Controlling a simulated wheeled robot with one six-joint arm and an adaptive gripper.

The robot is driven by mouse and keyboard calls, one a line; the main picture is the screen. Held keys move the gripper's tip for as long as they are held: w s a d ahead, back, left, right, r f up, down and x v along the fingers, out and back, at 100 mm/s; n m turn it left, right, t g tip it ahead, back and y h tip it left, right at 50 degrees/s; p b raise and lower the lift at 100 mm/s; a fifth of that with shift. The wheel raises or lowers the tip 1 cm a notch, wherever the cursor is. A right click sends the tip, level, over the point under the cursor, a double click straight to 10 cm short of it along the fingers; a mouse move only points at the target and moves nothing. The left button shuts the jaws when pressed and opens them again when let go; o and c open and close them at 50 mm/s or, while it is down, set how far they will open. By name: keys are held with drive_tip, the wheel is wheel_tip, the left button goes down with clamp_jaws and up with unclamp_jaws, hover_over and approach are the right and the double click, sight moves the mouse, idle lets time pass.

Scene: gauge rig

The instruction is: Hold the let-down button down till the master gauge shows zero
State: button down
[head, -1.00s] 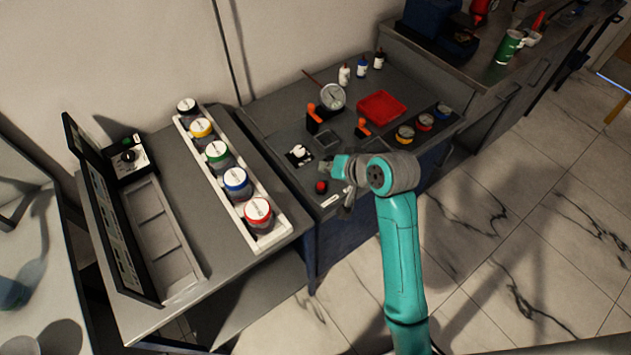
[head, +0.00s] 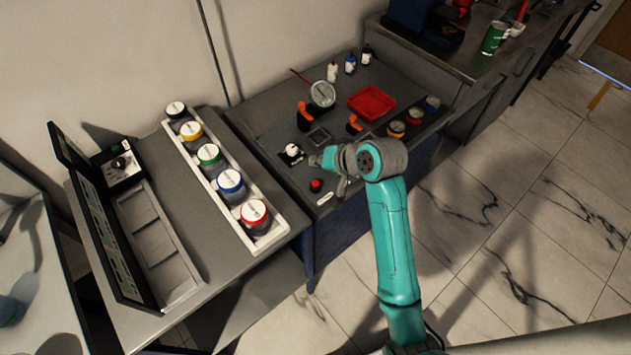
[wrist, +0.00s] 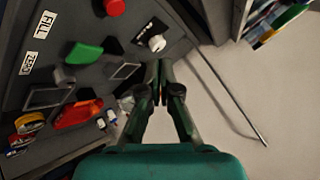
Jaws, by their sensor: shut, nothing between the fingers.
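The red button (head: 316,185), probably the let-down button, stands near the front edge of the grey bench (head: 262,128). It also shows at the top of the wrist view (wrist: 115,7). The round white gauge (head: 322,93), likely the master gauge, stands upright farther back; its reading is too small to tell. A white knob (wrist: 156,43) lies beyond the fingertips.
Orange levers (head: 304,116), a red tray (head: 372,102) and several jars (head: 397,129) stand on the bench. A white rack (head: 245,213) of lidded jars is on the left. Tiled floor (head: 500,220) is open at the right.

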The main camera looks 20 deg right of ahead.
sight(318, 184)
drive_tip(key=shift+f, duration=3.15)
drive_tip(key=shift+f, duration=0.1)
drive_tip(key=shift+f, duration=0.3)
drive_tip(key=shift+f, duration=0.55)
idle(0.6)
drive_tip(key=shift+r, duration=0.1)
idle(2.0)
drive_tip(key=shift+r, duration=0.9)
drive_tip(key=shift+r, duration=0.1)
